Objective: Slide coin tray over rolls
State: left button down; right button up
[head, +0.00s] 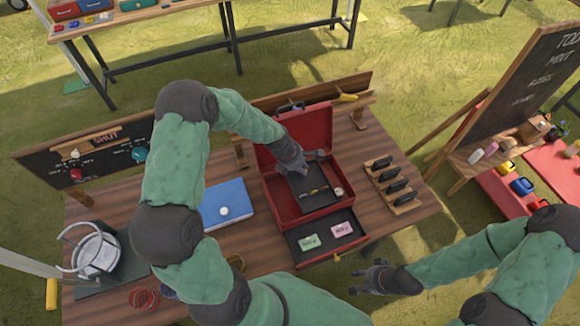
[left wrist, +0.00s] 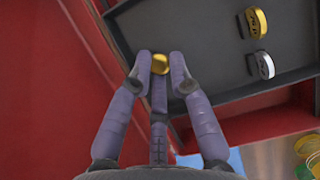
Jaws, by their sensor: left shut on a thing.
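The red cash box (head: 278,206) stands open on the table, its lid (head: 303,130) raised at the back. The dark coin tray (head: 318,200) sits in the box's upper part, right of its left compartment. It also fills the upper right of the left wrist view (left wrist: 215,55), with a gold coin piece (left wrist: 256,22) and a silver one (left wrist: 260,65) on it. My left gripper (head: 304,172) reaches into the box, shut on a gold knob (left wrist: 160,63) at the tray's edge. I cannot make out any rolls. My right gripper (head: 362,280) is open and empty in front of the table.
An open front drawer (head: 322,253) holds a green note (head: 310,242) and a pink note (head: 342,229). A blue book (head: 226,203) lies left of the box. A wooden rack (head: 393,184) with dark pieces stands to the right.

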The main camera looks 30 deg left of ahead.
pick_arm(q)
jog(key=w+d+p, duration=0.1)
jog(key=w+d, duration=0.1)
jog(key=w+d+p, duration=0.1)
jog(key=w+d, duration=0.1)
jog(key=w, duration=0.1)
jog(key=shift+r+p, duration=0.1)
jog(key=shift+p, duration=0.25)
jog(key=shift+w, duration=0.1)
jog(key=c, duration=1.1)
grip_release()
jog(key=shift+d, duration=0.1)
jog(key=shift+c, duration=0.2)
jog(key=shift+w+d, duration=0.1)
jog(key=v, duration=1.2)
